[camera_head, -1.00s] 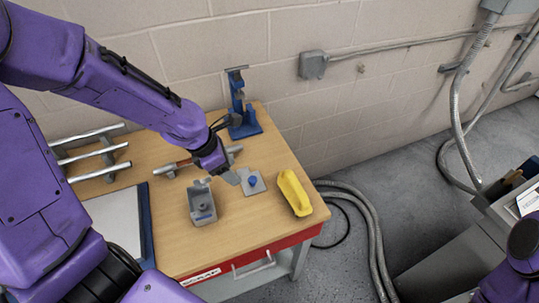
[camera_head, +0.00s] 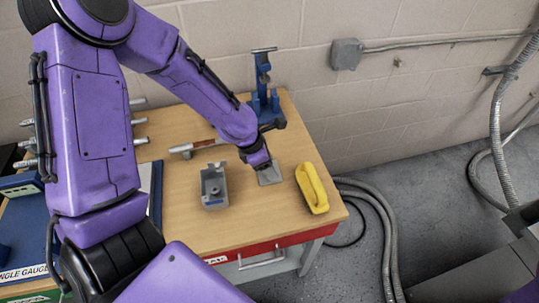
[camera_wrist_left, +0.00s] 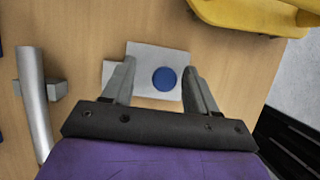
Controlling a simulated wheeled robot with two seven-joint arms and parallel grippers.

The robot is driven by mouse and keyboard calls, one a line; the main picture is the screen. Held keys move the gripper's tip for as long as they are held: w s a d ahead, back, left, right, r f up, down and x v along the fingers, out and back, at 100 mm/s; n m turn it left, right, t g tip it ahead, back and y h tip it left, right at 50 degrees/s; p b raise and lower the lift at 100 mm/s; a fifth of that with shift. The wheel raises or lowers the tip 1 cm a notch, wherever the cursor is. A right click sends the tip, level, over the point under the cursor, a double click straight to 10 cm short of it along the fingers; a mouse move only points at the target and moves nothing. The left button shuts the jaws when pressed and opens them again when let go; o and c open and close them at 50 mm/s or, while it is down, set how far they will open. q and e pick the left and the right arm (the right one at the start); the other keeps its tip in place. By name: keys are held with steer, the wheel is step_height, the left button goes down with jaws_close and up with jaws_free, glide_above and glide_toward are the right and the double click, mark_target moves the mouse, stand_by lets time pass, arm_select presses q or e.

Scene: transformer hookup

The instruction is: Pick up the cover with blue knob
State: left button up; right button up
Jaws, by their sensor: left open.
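The cover (camera_head: 270,174) is a flat light grey plate lying on the wooden table, mostly under my left gripper in the head view. In the left wrist view the cover (camera_wrist_left: 146,56) shows its round blue knob (camera_wrist_left: 164,79) between the two fingers, nearer the right one. My left gripper (camera_head: 264,167) is open above the cover. Its fingers (camera_wrist_left: 155,75) stand on either side of the knob with gaps, not closed on it. Whether the fingertips touch the plate cannot be told. My right gripper is not in view.
A grey open box (camera_head: 213,187) stands left of the cover. A yellow tray-like piece (camera_head: 313,188) lies close on its right, near the table's edge. A blue stand (camera_head: 264,95) is behind. A metal rod on supports (camera_wrist_left: 36,100) lies to the left.

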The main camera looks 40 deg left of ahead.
arm_select(q)
steer(key=shift+s+r, duration=0.2)
steer(key=shift+s, duration=0.2)
steer(key=shift+c, duration=0.3)
steer(key=shift+s+r, duration=0.15)
steer(key=shift+s, duration=0.15)
steer(key=c, duration=0.5)
jaws_close()
steer(key=shift+w+d, duration=0.1)
steer(key=shift+w, duration=0.1)
